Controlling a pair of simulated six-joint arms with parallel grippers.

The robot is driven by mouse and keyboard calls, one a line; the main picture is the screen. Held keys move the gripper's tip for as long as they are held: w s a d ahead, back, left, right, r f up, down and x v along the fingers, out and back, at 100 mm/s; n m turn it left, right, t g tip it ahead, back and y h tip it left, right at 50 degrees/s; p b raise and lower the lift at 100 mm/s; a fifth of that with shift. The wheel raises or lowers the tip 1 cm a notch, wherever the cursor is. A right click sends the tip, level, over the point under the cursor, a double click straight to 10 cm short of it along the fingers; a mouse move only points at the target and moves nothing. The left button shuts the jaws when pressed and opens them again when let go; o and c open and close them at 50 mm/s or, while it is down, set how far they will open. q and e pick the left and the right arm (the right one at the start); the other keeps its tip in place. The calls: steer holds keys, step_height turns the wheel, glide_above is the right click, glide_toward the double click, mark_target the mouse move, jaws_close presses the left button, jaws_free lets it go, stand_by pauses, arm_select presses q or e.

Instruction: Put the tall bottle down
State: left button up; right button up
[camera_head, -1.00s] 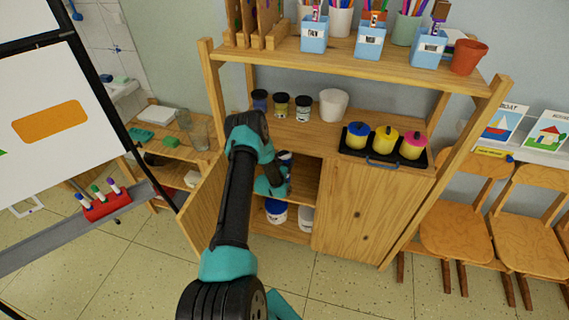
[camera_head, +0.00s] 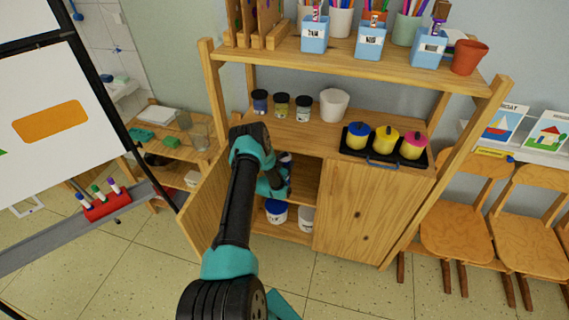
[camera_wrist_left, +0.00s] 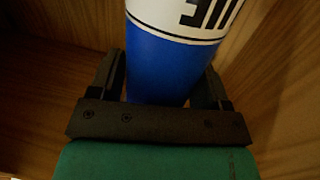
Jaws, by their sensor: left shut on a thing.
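The tall bottle, blue with a white label and dark letters, shows large in the left wrist view (camera_wrist_left: 165,65). In the head view only a small part of it (camera_head: 286,158) shows above my gripper. My left gripper (camera_head: 284,181) reaches into the open left side of the wooden cabinet, at the height of its inner shelf (camera_head: 305,186). Its two dark fingers (camera_wrist_left: 162,80) are shut on the bottle, one on each side. The bottle's base is hidden, so I cannot tell whether it touches the shelf. My right gripper is not in view.
The left cabinet door (camera_head: 207,205) stands open; the right door (camera_head: 370,215) is shut. A blue-and-white tub (camera_head: 276,211) and a white container (camera_head: 306,218) stand below the inner shelf. A black tray (camera_head: 350,151) with paint pots and several small jars stand on top.

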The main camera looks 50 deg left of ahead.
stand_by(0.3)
arm_select(q)
steer(key=o, duration=1.8)
steer(key=shift+f, duration=0.1)
steer(key=shift+c, duration=0.2)
steer(key=shift+r, duration=0.2)
steer(key=v, duration=1.2)
steer(key=shift+w+f, duration=0.1)
